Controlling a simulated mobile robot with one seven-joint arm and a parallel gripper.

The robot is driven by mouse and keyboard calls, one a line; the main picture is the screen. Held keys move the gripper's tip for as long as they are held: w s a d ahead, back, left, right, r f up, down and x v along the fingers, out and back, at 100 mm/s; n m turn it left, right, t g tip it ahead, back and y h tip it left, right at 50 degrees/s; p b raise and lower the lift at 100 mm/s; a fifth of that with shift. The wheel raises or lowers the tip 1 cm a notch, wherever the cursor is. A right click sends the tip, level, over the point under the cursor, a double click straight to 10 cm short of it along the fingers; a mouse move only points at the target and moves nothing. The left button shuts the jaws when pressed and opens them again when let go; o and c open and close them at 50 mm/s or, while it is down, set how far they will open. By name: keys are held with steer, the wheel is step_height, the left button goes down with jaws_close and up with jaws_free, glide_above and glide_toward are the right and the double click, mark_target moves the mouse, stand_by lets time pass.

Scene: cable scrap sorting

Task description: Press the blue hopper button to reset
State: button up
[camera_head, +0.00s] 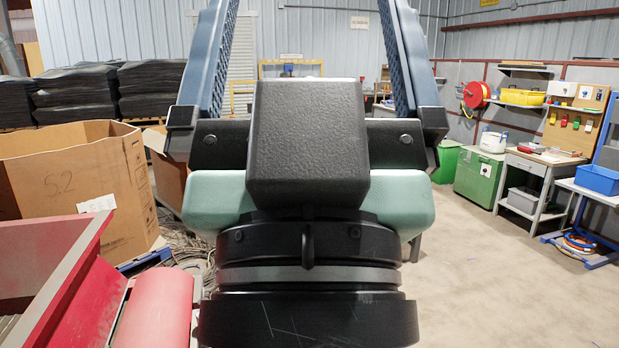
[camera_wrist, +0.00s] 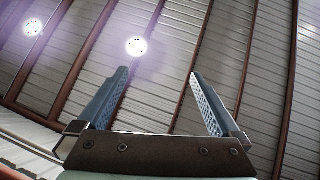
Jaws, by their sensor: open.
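My gripper (camera_head: 310,8) is raised large in the middle of the head view, its two blue ribbed fingers apart and pointing up past the top edge. In the wrist view my gripper (camera_wrist: 158,73) is open and empty, with only ceiling behind it. A red hopper-like bin (camera_head: 62,270) with a grey rim shows partly at the lower left, cut off by the frame. I cannot make out a blue hopper button in either view. My arm and gripper hide much of the middle.
A large cardboard box (camera_head: 75,185) stands at the left, with black stacked sheets (camera_head: 75,95) behind. Cables (camera_head: 183,245) lie on the floor near it. At the right are a green cabinet (camera_head: 479,178), a workbench (camera_head: 540,160) and a blue bin (camera_head: 598,179).

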step_height(320, 180, up, 3)
steer(key=shift+f+p, duration=0.2)
steer(key=shift+p, duration=0.4)
